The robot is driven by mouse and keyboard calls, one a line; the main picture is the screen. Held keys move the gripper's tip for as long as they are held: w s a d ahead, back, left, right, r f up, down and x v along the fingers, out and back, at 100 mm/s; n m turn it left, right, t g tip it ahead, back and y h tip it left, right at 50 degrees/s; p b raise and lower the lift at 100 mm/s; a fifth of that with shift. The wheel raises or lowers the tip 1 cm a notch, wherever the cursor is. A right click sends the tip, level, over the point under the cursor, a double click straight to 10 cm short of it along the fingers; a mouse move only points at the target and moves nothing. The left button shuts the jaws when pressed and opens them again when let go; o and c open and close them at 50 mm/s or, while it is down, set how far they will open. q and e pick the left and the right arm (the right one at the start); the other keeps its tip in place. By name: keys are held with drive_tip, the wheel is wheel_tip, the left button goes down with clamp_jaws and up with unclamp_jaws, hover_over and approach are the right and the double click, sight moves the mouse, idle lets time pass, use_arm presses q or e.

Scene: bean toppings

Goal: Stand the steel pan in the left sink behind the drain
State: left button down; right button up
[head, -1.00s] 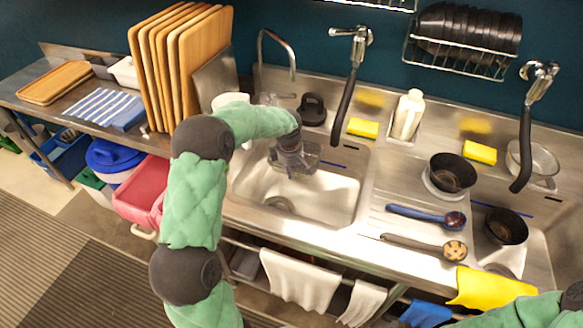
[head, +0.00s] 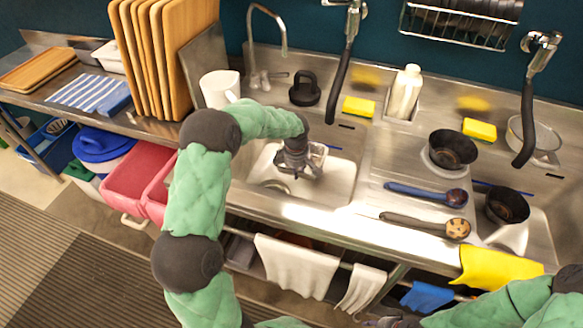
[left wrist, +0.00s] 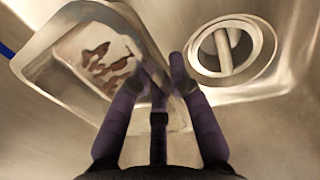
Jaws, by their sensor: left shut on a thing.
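The steel pan (head: 317,158) is a small rectangular metal pan in the left sink (head: 335,185), partly hidden by my left gripper (head: 298,172) in the head view. The left wrist view shows the pan (left wrist: 50,75) tilted, its inside with brown marks facing the camera. My left gripper (left wrist: 170,82) is shut on the pan's wall. The round drain (head: 273,187) lies in front and left of the pan; it also shows in the left wrist view (left wrist: 232,48), apart from the pan. I cannot tell whether the pan touches the sink floor. My right gripper (head: 393,322) is mostly cut off at the bottom edge.
A faucet (head: 284,40) and a black round-handled object (head: 305,88) stand behind the sink, with a yellow sponge (head: 358,107) to their right. A white mug (head: 219,89) stands at left. Black pots (head: 452,150) and ladles (head: 427,194) sit on the right-hand counter.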

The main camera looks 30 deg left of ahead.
use_arm(q)
drive_tip(key=shift+w+d+f+b, duration=0.1)
drive_tip(key=shift+d+f+b, duration=0.1)
drive_tip(key=shift+f+b, duration=0.35)
drive_tip(key=shift+w+d+f+b, duration=0.1)
drive_tip(key=shift+d+f+b, duration=0.15)
drive_tip(key=shift+f, duration=0.45)
drive_tip(key=shift+s+f+b, duration=0.1)
drive_tip(key=shift+f+b, duration=0.6)
drive_tip(key=shift+f, duration=0.15)
drive_tip(key=c, duration=1.1)
unclamp_jaws()
drive_tip(key=r, duration=0.4)
drive_tip(key=s+r, duration=0.1)
drive_tip(key=r, duration=0.7)
drive_tip(key=shift+s+d, duration=0.15)
drive_tip(key=shift+s, duration=0.1)
